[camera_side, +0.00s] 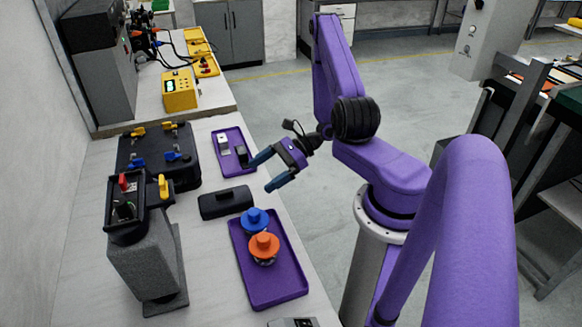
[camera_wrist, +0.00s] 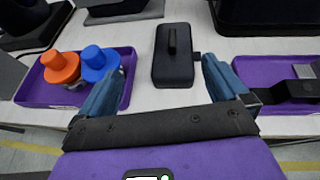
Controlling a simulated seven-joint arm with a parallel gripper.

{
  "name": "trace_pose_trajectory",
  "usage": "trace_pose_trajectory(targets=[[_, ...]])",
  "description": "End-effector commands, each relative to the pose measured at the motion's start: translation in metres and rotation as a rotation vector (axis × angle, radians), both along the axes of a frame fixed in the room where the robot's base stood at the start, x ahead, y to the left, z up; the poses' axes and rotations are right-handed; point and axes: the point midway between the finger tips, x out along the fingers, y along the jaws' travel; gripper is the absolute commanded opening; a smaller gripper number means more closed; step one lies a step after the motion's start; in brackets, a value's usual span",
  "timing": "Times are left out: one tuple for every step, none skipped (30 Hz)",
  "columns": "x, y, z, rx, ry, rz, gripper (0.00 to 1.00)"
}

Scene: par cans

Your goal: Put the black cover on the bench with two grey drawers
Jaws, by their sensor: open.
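The black cover (camera_side: 226,202), a dark box with a raised handle on top, lies on the light worktop (camera_side: 85,235) between two purple trays. In the wrist view the cover (camera_wrist: 174,68) is ahead, between the finger lines. My gripper (camera_side: 265,174) is open and empty, to the right of the cover and apart from it, by the worktop's edge. Its fingers (camera_wrist: 163,80) also show in the wrist view. A pale unit with drawers (camera_side: 342,22) stands far back; I cannot tell whether it belongs to the bench with two grey drawers.
A purple tray (camera_side: 283,288) holds blue- and orange-topped cans; another purple tray (camera_side: 228,136) holds small parts. A black case (camera_side: 182,182) with coloured clamps and a grey stand (camera_side: 146,265) are left of the cover. A yellow device (camera_side: 180,90) stands farther back. Open floor lies right of the worktop.

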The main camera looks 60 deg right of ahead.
Motion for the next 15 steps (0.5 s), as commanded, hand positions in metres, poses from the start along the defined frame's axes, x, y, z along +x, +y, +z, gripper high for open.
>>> trace_pose_trajectory(targets=[[0.001,0.008,0.007,-0.02,-0.022,0.083,1.0],[0.0,0.013,0.011,-0.03,-0.035,0.136,1.0],[-0.001,0.021,0.017,-0.044,-0.052,0.21,1.0],[-0.002,0.026,0.022,-0.056,-0.065,0.268,1.0],[-0.004,0.032,0.026,-0.068,-0.078,0.327,1.0],[-0.007,0.039,0.032,-0.082,-0.096,0.403,1.0],[-0.009,0.045,0.036,-0.093,-0.109,0.459,1.0],[-0.012,0.05,0.04,-0.106,-0.122,0.517,1.0],[-0.016,0.057,0.045,-0.121,-0.14,0.594,1.0],[-0.019,0.062,0.049,-0.132,-0.153,0.652,1.0],[-0.023,0.066,0.052,-0.143,-0.167,0.708,1.0],[-0.028,0.072,0.057,-0.16,-0.187,0.786,1.0],[-0.032,0.076,0.06,-0.172,-0.2,0.842,1.0],[-0.036,0.08,0.064,-0.185,-0.215,0.899,1.0],[-0.042,0.085,0.068,-0.204,-0.234,0.974,1.0]])
